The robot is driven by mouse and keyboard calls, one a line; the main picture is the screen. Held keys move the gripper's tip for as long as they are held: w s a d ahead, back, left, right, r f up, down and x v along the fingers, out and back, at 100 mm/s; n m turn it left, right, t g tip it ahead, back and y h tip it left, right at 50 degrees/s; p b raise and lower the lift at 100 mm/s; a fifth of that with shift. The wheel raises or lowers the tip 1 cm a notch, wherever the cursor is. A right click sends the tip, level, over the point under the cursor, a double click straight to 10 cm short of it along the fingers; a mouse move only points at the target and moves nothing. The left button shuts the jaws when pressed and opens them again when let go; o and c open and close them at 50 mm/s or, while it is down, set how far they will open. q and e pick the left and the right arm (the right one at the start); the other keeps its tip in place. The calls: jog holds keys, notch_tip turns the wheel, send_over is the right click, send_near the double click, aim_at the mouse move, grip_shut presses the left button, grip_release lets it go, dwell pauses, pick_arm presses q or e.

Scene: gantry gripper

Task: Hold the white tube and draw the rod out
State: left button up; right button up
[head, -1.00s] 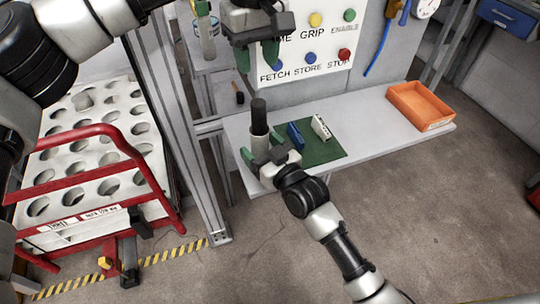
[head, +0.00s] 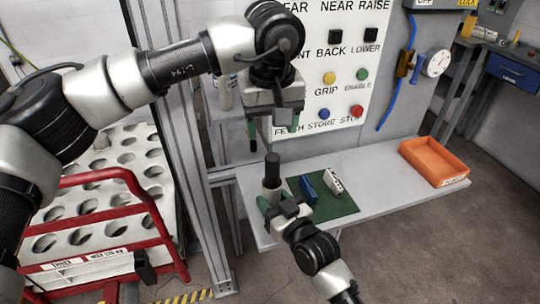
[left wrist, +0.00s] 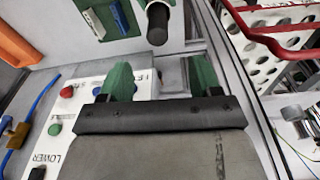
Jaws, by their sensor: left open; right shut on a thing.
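The white tube (head: 271,192) stands upright at the near edge of the bench, with the dark rod (head: 272,167) sticking out of its top. My right gripper (head: 275,208) is shut on the tube's lower part, and its jaws hide some of it. My left gripper (head: 270,135) is open and empty, with its fingertips pointing down just above the rod's top. In the left wrist view, the rod's dark end (left wrist: 157,24) lies beyond the open green fingers (left wrist: 160,82), not between them. The rod's lower part is hidden inside the tube.
A green mat (head: 335,206) beside the tube carries a blue block (head: 306,186) and a white block (head: 333,181). An orange tray (head: 434,163) lies at the bench's right. A button panel (head: 345,70) stands behind my left gripper. A red-railed rack (head: 95,180) is at left.

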aim_at(272, 159)
pick_arm(q)
jog(key=f+m+t, duration=0.1)
jog(key=f, duration=0.3)
jog(key=w+f+m+t, duration=0.1)
jog(key=f+m, duration=0.1)
jog(key=f, duration=0.1)
jog(key=f+m+t, duration=0.1)
jog(key=f, duration=0.3)
jog(key=shift+w+d+f+h, duration=0.15)
jog(key=shift+w+f+h, duration=0.15)
jog(key=shift+h, duration=0.1)
jog(key=c, duration=1)
jog(key=shift+r, duration=0.1)
jog(key=shift+c, duration=0.5)
